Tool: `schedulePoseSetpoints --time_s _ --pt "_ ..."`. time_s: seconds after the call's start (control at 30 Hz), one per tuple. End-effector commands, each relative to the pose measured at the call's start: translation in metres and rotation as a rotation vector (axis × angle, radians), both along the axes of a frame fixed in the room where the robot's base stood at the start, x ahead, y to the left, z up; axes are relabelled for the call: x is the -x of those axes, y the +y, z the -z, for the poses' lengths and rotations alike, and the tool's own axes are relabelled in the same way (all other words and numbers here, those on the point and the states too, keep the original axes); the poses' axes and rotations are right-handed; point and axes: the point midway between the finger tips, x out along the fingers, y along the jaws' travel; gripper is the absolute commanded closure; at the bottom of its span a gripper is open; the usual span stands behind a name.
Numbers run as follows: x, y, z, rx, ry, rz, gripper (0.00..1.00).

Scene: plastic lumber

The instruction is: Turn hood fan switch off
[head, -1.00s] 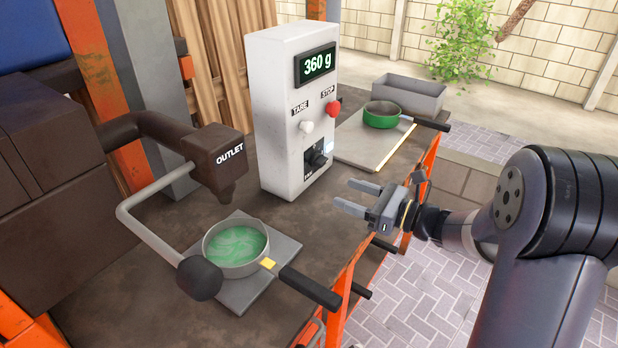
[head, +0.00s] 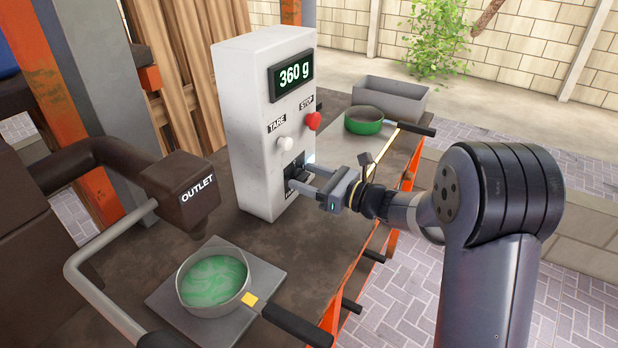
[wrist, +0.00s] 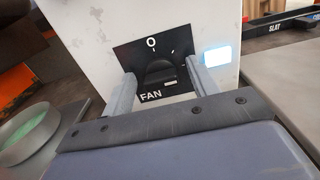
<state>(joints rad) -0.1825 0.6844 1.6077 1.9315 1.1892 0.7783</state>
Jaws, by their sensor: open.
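The fan switch is a black knob (wrist: 160,72) on a black plate marked "O" and "FAN", seen in the wrist view. The plate is low on the front of the white control box (head: 245,130). My gripper (head: 303,179) is open, its fingertips at the plate; in the wrist view, its two fingers (wrist: 161,84) stand on either side of the knob. I cannot tell whether they touch it. A lit bluish-white light (wrist: 216,56) is just right of the plate. In the head view my fingers partly hide the switch.
On the box are a display (head: 291,76) reading 360 g, a white TARE button (head: 284,144) and a red STOP button (head: 313,121). A pan of green liquid (head: 213,285) sits below the outlet (head: 185,188). A green pan (head: 364,121) and grey bin (head: 391,97) stand behind.

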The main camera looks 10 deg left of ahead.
Motion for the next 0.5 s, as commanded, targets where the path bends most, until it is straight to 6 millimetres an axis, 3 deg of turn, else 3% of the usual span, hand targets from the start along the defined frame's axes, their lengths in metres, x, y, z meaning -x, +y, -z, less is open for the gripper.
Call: schedulePoseSetpoints --time_s 0.07,0.5 --pt "0.0001 -0.0001 0.0001 0.000 0.000 0.000 0.44" --pt "0.0003 -0.0003 0.0000 0.000 0.000 -0.001 0.80"
